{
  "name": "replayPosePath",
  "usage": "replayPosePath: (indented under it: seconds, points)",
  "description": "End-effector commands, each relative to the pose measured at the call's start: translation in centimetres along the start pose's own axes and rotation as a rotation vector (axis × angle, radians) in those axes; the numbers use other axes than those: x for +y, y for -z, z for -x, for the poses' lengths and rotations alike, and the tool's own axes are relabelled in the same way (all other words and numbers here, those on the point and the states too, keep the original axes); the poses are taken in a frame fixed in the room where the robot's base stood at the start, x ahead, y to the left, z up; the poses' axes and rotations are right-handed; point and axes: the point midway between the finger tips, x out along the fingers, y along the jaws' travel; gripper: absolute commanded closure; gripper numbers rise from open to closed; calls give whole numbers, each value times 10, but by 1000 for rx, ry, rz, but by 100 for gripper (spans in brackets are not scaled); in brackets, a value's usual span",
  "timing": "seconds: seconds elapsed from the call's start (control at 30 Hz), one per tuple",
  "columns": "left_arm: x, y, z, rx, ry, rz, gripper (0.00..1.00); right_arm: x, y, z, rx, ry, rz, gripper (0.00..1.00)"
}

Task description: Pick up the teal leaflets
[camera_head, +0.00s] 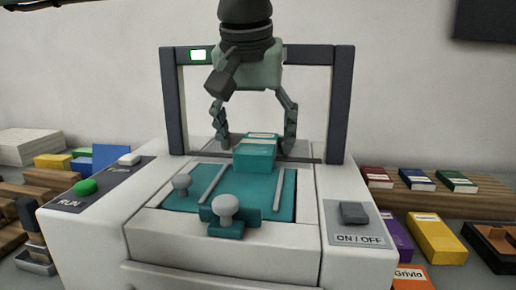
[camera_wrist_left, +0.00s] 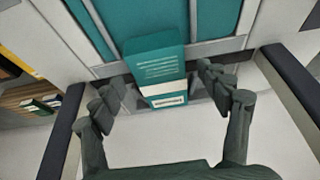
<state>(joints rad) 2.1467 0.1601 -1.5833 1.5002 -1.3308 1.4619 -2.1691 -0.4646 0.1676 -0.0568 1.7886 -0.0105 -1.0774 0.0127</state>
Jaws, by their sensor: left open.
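The teal leaflets (camera_head: 256,155) form a small stack on the far part of the machine's teal bed, at the glassy strip under the dark frame. They also show in the left wrist view (camera_wrist_left: 158,66), with a white band and label at one end. My left gripper (camera_head: 254,146) comes down through the frame from above, open, with one finger on each side of the stack. In the left wrist view the fingers (camera_wrist_left: 163,90) are apart from the leaflets, with gaps on both sides. My right gripper is not in view.
The dark frame (camera_head: 341,105) stands close around my left arm. The machine has a green RUN button (camera_head: 85,187), an ON/OFF switch (camera_head: 354,213) and a white knob (camera_head: 226,207) in front. Small boxes (camera_head: 434,238) stand at right; a blue box (camera_head: 111,158) stands at left.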

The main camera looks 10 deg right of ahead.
Motion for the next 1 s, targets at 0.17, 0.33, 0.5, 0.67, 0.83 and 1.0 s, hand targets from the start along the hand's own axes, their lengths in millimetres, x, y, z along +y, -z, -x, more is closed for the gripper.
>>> replayPosePath:
  seconds: [0.17, 0.33, 0.5, 0.67, 0.83, 1.0]
  points:
    - [0, 0, -14, 1, 0, 1, 24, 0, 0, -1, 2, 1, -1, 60]
    - [0, 0, -14, 1, 0, 1, 24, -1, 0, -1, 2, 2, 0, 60]
    - [0, 0, -14, 1, -1, 0, 42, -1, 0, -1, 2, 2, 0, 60]
    - [0, 0, -14, 1, -1, 0, 61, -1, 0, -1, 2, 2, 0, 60]
    - [0, 0, -14, 1, -1, 0, 81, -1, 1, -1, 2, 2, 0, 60]
    - [0, 0, -14, 2, -1, 1, 87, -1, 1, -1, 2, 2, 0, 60]
